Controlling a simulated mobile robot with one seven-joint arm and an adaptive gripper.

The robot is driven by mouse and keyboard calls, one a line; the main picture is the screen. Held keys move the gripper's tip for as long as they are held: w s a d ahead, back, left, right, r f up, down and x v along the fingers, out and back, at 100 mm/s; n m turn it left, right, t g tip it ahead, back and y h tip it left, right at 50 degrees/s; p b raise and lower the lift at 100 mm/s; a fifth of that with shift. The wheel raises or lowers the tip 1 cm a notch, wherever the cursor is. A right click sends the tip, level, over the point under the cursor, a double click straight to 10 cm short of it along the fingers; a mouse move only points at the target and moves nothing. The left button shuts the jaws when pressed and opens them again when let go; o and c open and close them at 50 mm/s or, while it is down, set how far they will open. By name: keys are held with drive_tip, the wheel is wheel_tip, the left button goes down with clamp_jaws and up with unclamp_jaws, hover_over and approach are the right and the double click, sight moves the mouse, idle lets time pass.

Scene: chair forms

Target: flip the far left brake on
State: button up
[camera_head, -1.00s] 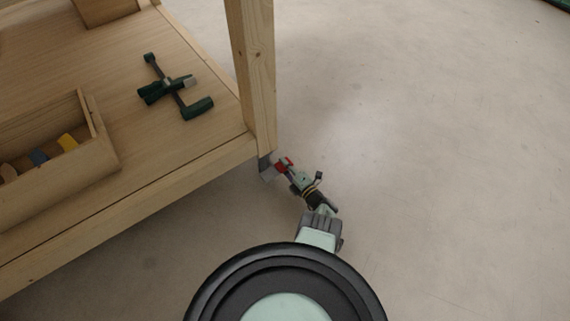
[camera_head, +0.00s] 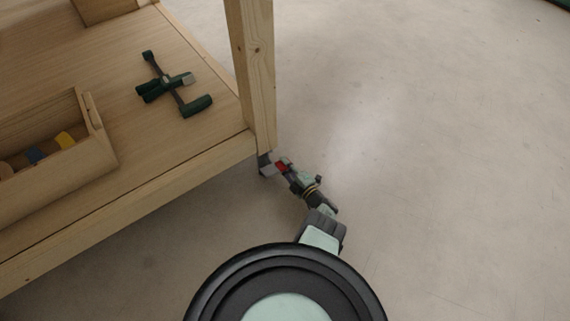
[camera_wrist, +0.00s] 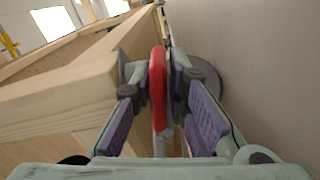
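A red brake lever (camera_head: 281,168) sits low at the caster under the near right leg of the wooden workbench (camera_head: 205,165). In the wrist view the red lever (camera_wrist: 157,88) stands upright between my fingertips, with a finger close on each side. My gripper (camera_wrist: 159,75) reaches the lever from the lower right in the head view (camera_head: 287,172). Whether the fingers press on the lever cannot be made out. A grey round caster part (camera_wrist: 206,75) shows behind the right finger. No other brake is in view.
The bench leg (camera_head: 255,75) and bottom shelf edge stand right beside my gripper. A dark green clamp (camera_head: 173,85) and a wooden box (camera_head: 60,150) with coloured items lie on the shelf. The floor (camera_head: 420,150) to the right is clear.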

drive_tip(key=shift+o, duration=1.4)
drive_tip(key=shift+r, duration=0.15)
